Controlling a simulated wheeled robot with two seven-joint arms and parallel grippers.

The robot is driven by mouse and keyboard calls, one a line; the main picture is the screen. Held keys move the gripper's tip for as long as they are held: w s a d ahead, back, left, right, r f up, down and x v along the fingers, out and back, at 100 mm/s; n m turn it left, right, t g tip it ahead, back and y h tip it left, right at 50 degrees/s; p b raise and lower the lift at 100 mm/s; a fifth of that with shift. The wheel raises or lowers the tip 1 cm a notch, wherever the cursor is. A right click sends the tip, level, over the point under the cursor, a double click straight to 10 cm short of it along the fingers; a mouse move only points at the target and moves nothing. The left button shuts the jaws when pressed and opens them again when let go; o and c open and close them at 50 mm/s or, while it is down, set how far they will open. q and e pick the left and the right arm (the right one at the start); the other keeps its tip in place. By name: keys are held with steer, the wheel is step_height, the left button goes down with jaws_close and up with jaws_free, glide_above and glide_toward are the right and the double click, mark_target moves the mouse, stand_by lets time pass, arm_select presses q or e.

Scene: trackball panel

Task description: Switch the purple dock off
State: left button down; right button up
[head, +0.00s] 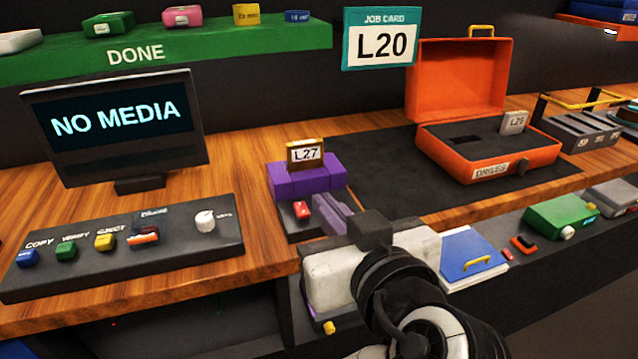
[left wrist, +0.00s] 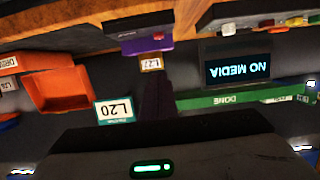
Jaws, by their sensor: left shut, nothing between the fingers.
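The purple dock (head: 290,184) stands on the wooden bench with a cartridge labelled L27 (head: 306,154) upright in it. A red switch (head: 302,209) sits on the dock's dark front base. My left gripper (head: 324,203) is shut and empty, its fingertips just right of the red switch in the head view; I cannot tell if they touch the base. The left wrist view is upside down and shows the purple dock (left wrist: 146,47) and the L27 cartridge (left wrist: 151,64) beyond the dark fingers (left wrist: 156,85). My right gripper is not in view.
A monitor (head: 120,125) reads NO MEDIA behind a button panel (head: 190,252) with a knob. An open orange case (head: 480,150) holds a drive on a dark mat (head: 380,170). A job card (head: 381,40) reads L20. A green DONE shelf (head: 220,42) runs behind.

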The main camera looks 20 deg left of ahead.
arm_select(q)
glide_above(307, 222)
step_height(307, 222, down, 2)
steer(key=shift+a+f, duration=0.1)
steer(key=shift+a, duration=0.05)
step_height(307, 222, down, 3)
steer(key=shift+r, duration=0.15)
steer(key=shift+f, duration=0.7)
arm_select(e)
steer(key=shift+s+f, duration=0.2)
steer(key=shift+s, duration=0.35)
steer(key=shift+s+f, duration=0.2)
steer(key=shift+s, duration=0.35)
